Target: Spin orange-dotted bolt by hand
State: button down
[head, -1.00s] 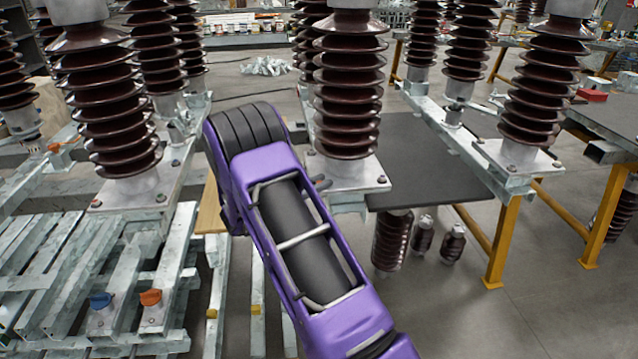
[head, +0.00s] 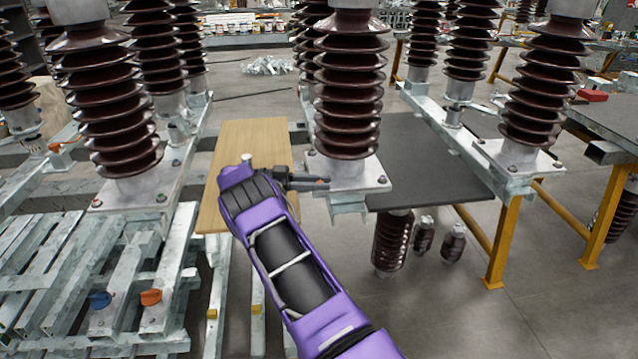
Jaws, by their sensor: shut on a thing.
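My purple arm reaches in from the bottom. My gripper (head: 318,182) points right, at the left front corner of the middle insulator's metal base plate (head: 360,182). Its dark fingers are shut on the orange-dotted bolt (head: 324,180) at that corner. Only a small orange spot shows at the fingertips; the rest of the bolt is hidden by the fingers. The brown ribbed insulator (head: 347,95) stands upright on the plate, just behind the fingertips.
A wooden board (head: 255,135) lies behind my wrist. Another insulator (head: 115,100) stands at left. Blue (head: 100,299) and orange (head: 150,297) knobs sit on the front left metal frame.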

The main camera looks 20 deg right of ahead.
jog(key=shift+d+r+m+g+y, duration=0.1)
jog(key=shift+m+g+y, duration=0.45)
jog(key=shift+g, duration=0.25)
jog(key=c, duration=0.7)
grip_release()
jog(key=shift+n+t+h, duration=0.45)
jog(key=shift+t, duration=0.25)
